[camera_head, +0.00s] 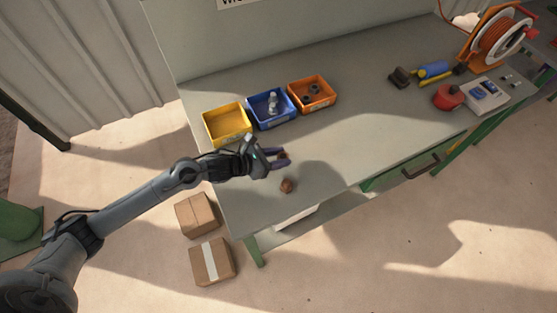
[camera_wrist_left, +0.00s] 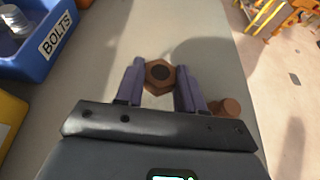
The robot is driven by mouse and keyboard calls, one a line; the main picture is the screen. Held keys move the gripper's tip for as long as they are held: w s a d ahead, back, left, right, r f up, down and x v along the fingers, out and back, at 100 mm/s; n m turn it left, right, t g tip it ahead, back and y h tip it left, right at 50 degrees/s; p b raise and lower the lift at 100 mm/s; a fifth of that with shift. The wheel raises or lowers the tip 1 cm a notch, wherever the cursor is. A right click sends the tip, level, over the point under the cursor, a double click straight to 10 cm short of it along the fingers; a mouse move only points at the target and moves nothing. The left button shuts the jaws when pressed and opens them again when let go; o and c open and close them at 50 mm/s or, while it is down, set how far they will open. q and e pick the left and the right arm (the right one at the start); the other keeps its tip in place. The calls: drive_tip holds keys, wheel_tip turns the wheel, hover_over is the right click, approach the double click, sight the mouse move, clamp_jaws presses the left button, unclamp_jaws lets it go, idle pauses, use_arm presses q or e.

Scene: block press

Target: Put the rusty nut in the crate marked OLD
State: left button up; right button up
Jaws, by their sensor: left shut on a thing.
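The rusty nut (camera_wrist_left: 159,84) is a brown hexagon with a dark hole, between the two purple fingers of my left gripper (camera_wrist_left: 160,70) in the wrist view. My left gripper is shut on it; in the head view the gripper (camera_head: 281,159) is over the bench, in front of the crates. The head view shows a yellow crate (camera_head: 206,126), a blue crate (camera_head: 257,122) and an orange crate (camera_head: 318,108) in a row. The blue one reads BOLTS in the wrist view (camera_wrist_left: 56,37). I cannot read OLD on any crate. My right gripper is out of view.
The blue crate holds silver bolts, and the orange one holds dark nuts. The yellow crate looks empty. A cable reel (camera_head: 497,38) and tools stand far right; the middle bench is clear.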

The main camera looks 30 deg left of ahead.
use_arm(q)
wheel_tip(320, 180, down, 2)
drive_tip(key=shift+f, duration=0.1)
drive_tip(key=shift+f+b, duration=0.2)
drive_tip(key=shift+b, duration=0.15)
drive_tip(key=o, duration=1.1)
drive_tip(key=shift+r, duration=0.1)
drive_tip(key=shift+r+p, duration=0.25)
drive_tip(key=shift+p, duration=0.15)
drive_tip(key=v, duration=1)
drive_tip(key=shift+s+a+p, duration=0.1)
drive_tip(key=shift+s+p, duration=0.05)
drive_tip(key=shift+p, duration=0.2)
drive_tip(key=shift+o, duration=0.5)
drive_tip(key=shift+v, duration=0.8)
